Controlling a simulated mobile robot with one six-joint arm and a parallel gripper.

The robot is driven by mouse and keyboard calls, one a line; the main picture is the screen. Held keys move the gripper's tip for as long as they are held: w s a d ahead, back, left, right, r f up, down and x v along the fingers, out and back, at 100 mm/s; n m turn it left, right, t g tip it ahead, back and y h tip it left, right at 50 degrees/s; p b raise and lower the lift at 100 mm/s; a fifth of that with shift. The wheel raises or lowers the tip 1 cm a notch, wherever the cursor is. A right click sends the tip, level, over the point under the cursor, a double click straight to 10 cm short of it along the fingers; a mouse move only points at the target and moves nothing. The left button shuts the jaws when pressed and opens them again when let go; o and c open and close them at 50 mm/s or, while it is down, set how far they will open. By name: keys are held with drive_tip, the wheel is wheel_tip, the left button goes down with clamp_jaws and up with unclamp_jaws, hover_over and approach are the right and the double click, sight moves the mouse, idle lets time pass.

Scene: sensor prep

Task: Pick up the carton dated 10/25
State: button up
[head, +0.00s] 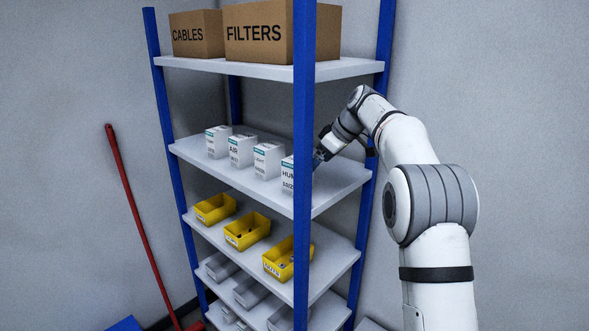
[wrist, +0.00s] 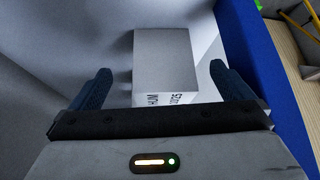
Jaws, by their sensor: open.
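The carton dated 10/25 (head: 288,176) is a small white box with a teal band, marked "HUM", at the right end of a row on the second shelf. A blue post partly hides it in the head view. In the wrist view the same carton (wrist: 163,62) stands between the finger tips, with "HUM" and "10/25" on its near face. My gripper (wrist: 162,90) is open, with one dark blue finger on each side of the carton and a gap at each side. In the head view my gripper (head: 320,155) is just right of the carton, partly behind the post.
Other white cartons (head: 267,160) stand left on the same shelf (head: 335,185), including one marked "AIR" (head: 242,151). The blue post (head: 304,120) rises close by. Yellow bins (head: 247,231) sit below; boxes marked "CABLES" (head: 196,34) and "FILTERS" (head: 258,33) stand above.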

drive_tip(key=w+a+p, duration=0.1)
drive_tip(key=a, duration=0.1)
drive_tip(key=w+a+p, duration=0.1)
drive_tip(key=a, duration=0.1)
drive_tip(key=w+a+p, duration=0.1)
drive_tip(key=shift+a+r, duration=0.2)
drive_tip(key=shift+a, duration=0.2)
drive_tip(key=x, duration=0.3)
drive_tip(key=shift+f, duration=0.2)
drive_tip(key=c, duration=1)
